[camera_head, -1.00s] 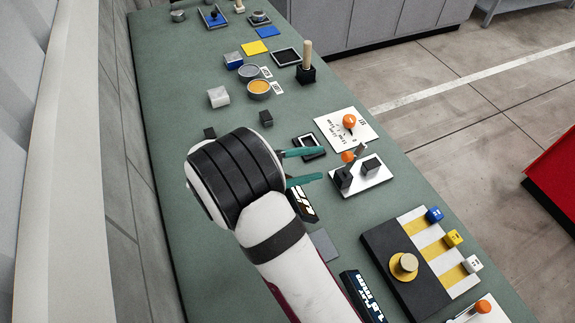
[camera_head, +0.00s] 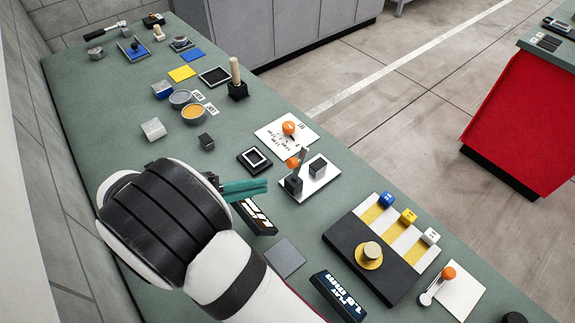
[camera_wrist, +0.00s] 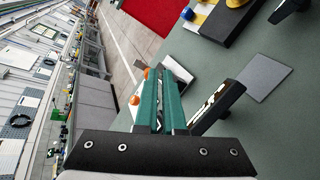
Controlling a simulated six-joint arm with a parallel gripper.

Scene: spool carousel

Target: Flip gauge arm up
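The likely gauge is a white plate (camera_head: 320,184) with dark blocks, a short grey arm (camera_head: 303,157) and an orange ball (camera_head: 292,162). The arm leans upward; its exact angle is hard to tell. My gripper (camera_head: 266,186) is left of this plate, apart from it, with teal fingers pointing right. The fingers lie close together with nothing visible between them. In the wrist view, my gripper (camera_wrist: 163,82) partly covers the white plate (camera_wrist: 180,73). An orange ball (camera_wrist: 134,100) shows left of the fingers there.
A white card with an orange knob (camera_head: 289,128) lies behind the plate. A black-framed pad (camera_head: 254,160) and a dark labelled block (camera_head: 256,218) are near my fingers. A black base with white and yellow strips (camera_head: 345,239) stands front right.

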